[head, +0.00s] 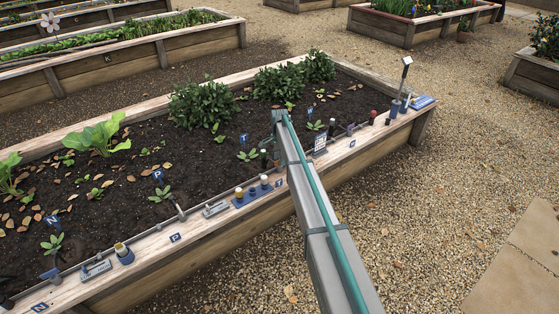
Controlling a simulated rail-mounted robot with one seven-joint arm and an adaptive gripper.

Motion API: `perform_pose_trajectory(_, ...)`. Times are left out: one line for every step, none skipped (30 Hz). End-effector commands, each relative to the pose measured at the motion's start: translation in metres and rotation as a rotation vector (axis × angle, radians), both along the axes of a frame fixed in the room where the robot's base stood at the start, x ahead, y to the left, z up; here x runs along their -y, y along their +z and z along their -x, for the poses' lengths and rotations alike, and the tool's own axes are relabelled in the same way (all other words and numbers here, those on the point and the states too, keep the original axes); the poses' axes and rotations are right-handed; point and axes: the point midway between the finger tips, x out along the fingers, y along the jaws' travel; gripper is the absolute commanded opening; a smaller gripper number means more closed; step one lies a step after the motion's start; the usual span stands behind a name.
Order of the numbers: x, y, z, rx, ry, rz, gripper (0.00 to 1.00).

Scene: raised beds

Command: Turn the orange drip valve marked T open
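My arm reaches from the bottom edge up over the front rim of the middle raised bed (140,262). My gripper (276,152) is at its far end, close to the rim and small; its fingers are not clear, so I cannot tell whether it is open or shut. A blue tag marked T (243,139) stands in the soil left of my gripper, and a small T label (279,183) is on the rim just below it.
A blue holder (252,194) with small capped cylinders sits on the rim left of my arm. Tags P (158,177) and N (53,221) stand farther left. A post lamp (405,75) rises at the right corner. Open gravel (440,200) lies right of the bed.

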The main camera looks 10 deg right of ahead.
Motion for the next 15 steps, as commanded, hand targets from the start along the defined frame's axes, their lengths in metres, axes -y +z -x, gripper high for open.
perform_pose_trajectory(0.0000,-0.0046,-0.0002,0.000,0.000,0.000,0.34)
perform_pose_trajectory(0.0000,-0.0064,-0.0002,0.000,0.000,0.000,0.34)
perform_pose_trajectory(0.0000,-0.0084,-0.0003,0.000,0.000,0.000,0.34)
perform_pose_trajectory(0.0000,-0.0096,-0.0003,0.001,0.000,0.000,0.34)
perform_pose_trajectory(0.0000,-0.0105,-0.0003,0.001,0.000,0.000,0.34)
perform_pose_trajectory(0.0000,-0.0113,-0.0002,0.001,0.000,0.000,0.34)
perform_pose_trajectory(0.0000,-0.0117,-0.0002,0.001,0.000,0.000,0.34)
perform_pose_trajectory(0.0000,-0.0119,-0.0002,0.001,0.000,0.000,0.34)
perform_pose_trajectory(0.0000,-0.0120,-0.0002,0.001,0.000,0.000,0.34)
perform_pose_trajectory(0.0000,-0.0119,-0.0002,0.001,0.000,0.000,0.34)
perform_pose_trajectory(0.0000,-0.0119,-0.0002,0.001,0.000,0.000,0.34)
perform_pose_trajectory(0.0000,-0.0119,-0.0002,0.001,0.000,0.000,0.34)
perform_pose_trajectory(0.0000,-0.0119,-0.0001,0.001,0.000,0.000,0.34)
perform_pose_trajectory(0.0000,-0.0118,-0.0001,0.001,0.000,0.000,0.33)
perform_pose_trajectory(0.0000,-0.0118,-0.0001,0.001,0.000,0.000,0.26)
